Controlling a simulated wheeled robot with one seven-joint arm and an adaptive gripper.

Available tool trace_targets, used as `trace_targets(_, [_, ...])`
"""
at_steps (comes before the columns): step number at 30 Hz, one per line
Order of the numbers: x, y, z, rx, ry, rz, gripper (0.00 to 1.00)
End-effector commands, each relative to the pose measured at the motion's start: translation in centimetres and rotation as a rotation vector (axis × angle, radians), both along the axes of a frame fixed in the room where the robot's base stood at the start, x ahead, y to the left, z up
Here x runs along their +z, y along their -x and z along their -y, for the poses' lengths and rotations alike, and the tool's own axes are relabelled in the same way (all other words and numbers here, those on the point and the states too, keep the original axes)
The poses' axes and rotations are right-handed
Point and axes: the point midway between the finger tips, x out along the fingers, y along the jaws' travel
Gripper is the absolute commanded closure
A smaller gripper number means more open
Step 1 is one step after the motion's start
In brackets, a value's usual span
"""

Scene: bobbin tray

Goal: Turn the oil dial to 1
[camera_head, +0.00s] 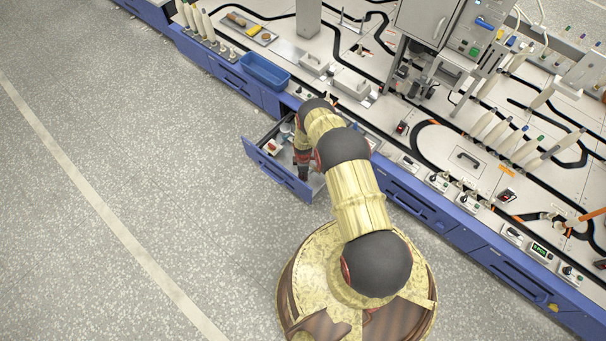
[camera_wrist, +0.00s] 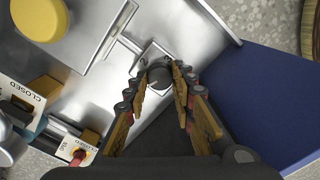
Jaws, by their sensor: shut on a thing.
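A small grey-black round knob, which looks like the oil dial (camera_wrist: 157,77), stands on the metal floor of an open drawer in the wrist view. My gripper (camera_wrist: 160,72) is shut on this knob, with one fingertip on each side of it. In the head view my gripper (camera_head: 304,171) reaches down into the open drawer (camera_head: 276,172), and my arm hides part of the drawer and the dial.
The blue drawer front (camera_wrist: 262,98) is close on the right. A blue bin (camera_head: 265,71) sits on the bench.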

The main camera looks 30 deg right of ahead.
Motion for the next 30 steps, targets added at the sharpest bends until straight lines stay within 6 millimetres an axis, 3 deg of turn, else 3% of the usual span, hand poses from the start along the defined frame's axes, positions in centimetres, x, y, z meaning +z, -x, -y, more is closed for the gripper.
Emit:
trace_targets(12, [0.01, -0.01, -0.03, 0.195, 0.0, 0.001, 1.0])
trace_targets(29, [0.02, -0.02, -0.02, 0.223, 0.0, 0.001, 1.0])
trace_targets(30, [0.02, -0.03, -0.02, 0.223, 0.0, 0.001, 0.73])
